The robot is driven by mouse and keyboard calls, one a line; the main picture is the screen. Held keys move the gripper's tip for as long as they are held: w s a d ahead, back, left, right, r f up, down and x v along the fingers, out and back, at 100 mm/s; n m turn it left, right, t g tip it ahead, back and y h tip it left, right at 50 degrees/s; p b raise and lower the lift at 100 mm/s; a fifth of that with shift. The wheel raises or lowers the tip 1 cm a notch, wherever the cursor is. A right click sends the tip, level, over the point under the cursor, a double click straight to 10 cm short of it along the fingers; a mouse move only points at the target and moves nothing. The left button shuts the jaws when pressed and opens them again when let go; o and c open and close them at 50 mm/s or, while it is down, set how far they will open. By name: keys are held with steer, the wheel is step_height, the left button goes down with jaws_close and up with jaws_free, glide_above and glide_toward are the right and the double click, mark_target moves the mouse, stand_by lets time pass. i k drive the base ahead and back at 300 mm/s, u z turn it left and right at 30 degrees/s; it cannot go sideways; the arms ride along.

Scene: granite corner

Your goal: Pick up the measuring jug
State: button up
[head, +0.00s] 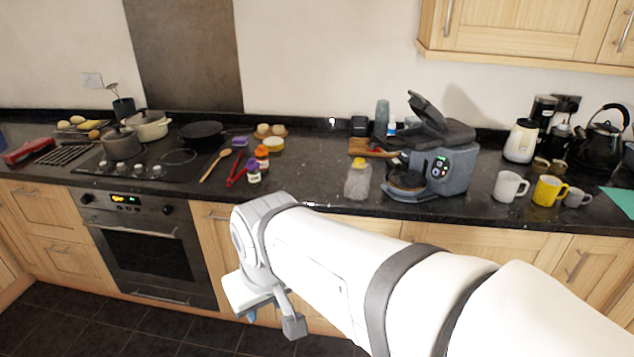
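A clear, see-through vessel (358,182) stands on the dark granite worktop near its front edge, just left of the grey appliance. It looks like the measuring jug, but its handle and markings are too faint to make out. My gripper (272,319) hangs in front of the lower cabinets, below the worktop edge and to the left of the vessel. Its fingers are apart with nothing seen between them. It is well clear of the vessel. My white arm crosses the lower right of the view.
A grey appliance with a raised lid (437,160) stands close right of the vessel. Mugs (510,187) stand farther right. A wooden board (372,147) lies behind. Jars (262,157) and utensils lie left, beside the hob (150,165). Worktop left of the vessel is clear.

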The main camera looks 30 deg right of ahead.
mark_target(357, 185)
steer(key=u, duration=0.15)
steer(key=k, duration=0.35)
steer(key=z, duration=1.4)
steer(key=i, duration=1.5)
steer(key=z, duration=0.1)
